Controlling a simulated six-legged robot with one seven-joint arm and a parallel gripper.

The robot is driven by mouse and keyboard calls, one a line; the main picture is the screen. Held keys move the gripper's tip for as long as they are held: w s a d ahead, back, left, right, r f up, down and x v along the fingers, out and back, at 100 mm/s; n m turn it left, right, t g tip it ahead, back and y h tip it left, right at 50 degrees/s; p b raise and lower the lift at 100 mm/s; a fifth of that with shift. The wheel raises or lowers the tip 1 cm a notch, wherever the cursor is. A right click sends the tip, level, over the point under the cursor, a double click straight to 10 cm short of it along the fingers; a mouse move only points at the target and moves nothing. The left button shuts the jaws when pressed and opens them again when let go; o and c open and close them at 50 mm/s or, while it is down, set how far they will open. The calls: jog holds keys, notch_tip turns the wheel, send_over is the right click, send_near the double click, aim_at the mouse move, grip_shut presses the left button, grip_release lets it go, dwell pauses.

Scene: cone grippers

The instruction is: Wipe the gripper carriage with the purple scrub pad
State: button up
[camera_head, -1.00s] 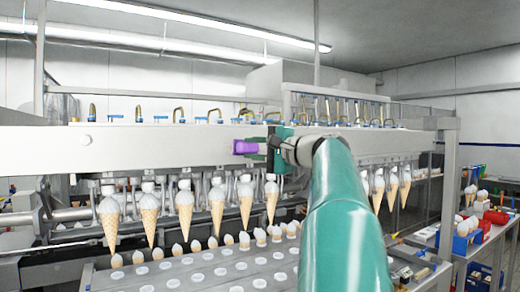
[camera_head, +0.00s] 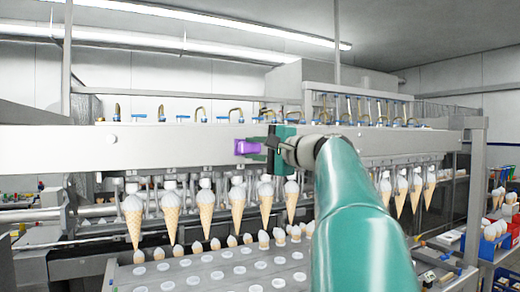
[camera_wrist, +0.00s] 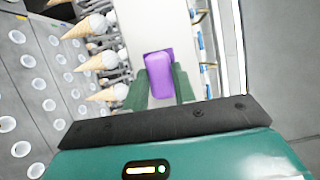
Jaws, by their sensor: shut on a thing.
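The purple scrub pad (camera_head: 248,147) is between the fingers of my gripper (camera_head: 262,145), which is shut on it. In the wrist view the pad (camera_wrist: 159,75) sits between the two green fingertips of my gripper (camera_wrist: 160,88). The gripper carriage (camera_head: 190,150) is the long pale grey beam running across the machine. In the head view the pad overlaps the front face of the carriage. Whether it touches the face cannot be told.
Several ice cream cones (camera_head: 238,200) hang in a row under the carriage. A grey tray plate with round holes (camera_head: 225,272) lies below them. Blue-tipped hoses (camera_head: 200,113) stand along the carriage top. A blue bin (camera_head: 488,248) is at the right.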

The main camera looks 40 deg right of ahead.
jog(key=s+a, duration=0.1)
jog(key=s, duration=0.5)
jog(key=shift+a, duration=0.3)
jog(key=shift+w, duration=0.1)
jog(key=s, duration=0.2)
jog(key=shift+s+a, duration=0.4)
dwell(0.6)
jog(key=shift+w+d, duration=0.3)
jog(key=shift+w, duration=0.85)
jog(key=shift+w+d, duration=0.3)
jog(key=shift+w, duration=0.8)
jog(key=shift+w+d, duration=0.3)
jog(key=shift+w, duration=0.85)
jog(key=shift+w+d, duration=0.3)
jog(key=shift+w, duration=0.65)
